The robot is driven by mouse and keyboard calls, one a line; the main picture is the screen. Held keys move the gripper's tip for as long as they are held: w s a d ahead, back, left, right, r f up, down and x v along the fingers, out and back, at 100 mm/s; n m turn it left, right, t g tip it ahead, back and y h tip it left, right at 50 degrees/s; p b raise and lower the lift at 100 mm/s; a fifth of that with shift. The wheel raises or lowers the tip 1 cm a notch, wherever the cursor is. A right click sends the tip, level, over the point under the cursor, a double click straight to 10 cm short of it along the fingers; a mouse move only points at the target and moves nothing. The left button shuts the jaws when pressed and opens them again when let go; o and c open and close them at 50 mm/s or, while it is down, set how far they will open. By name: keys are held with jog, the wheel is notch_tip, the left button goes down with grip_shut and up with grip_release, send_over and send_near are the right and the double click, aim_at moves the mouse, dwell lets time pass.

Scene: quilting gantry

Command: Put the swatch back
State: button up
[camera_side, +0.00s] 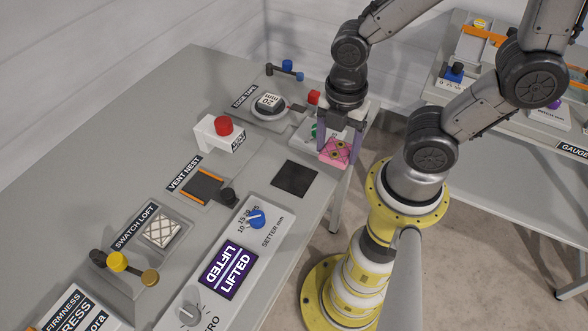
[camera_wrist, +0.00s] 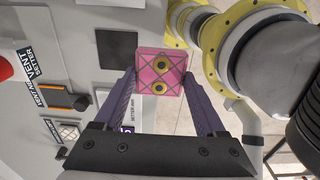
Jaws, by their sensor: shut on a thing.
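In the wrist view the pink swatch (camera_wrist: 161,71) sits between both fingertips (camera_wrist: 160,83). A white quilted swatch (camera_side: 162,230) lies in the square place labelled SWATCH LOFT. The VENT NEST (camera_side: 203,187), with orange edges, holds no swatch. A dark square pad (camera_side: 295,178) on the bench is bare.
A red button box (camera_side: 221,133), a blue setter knob (camera_side: 257,218) and a purple LIFTED display (camera_side: 228,269) stand on the bench. The edge tape dial (camera_side: 270,103) is behind. A yellow-knobbed lever (camera_side: 118,261) is at the left front.

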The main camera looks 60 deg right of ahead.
jog(key=w+f, duration=0.2)
jog(key=w, duration=0.2)
send_over(294, 179)
notch_tip(294, 179, down, 6)
jog(key=shift+s+d+r, duration=0.1)
jog(key=shift+r, duration=0.15)
jog(key=shift+f, duration=1.65)
jog(key=shift+f, duration=0.15)
jog(key=o, duration=1.4)
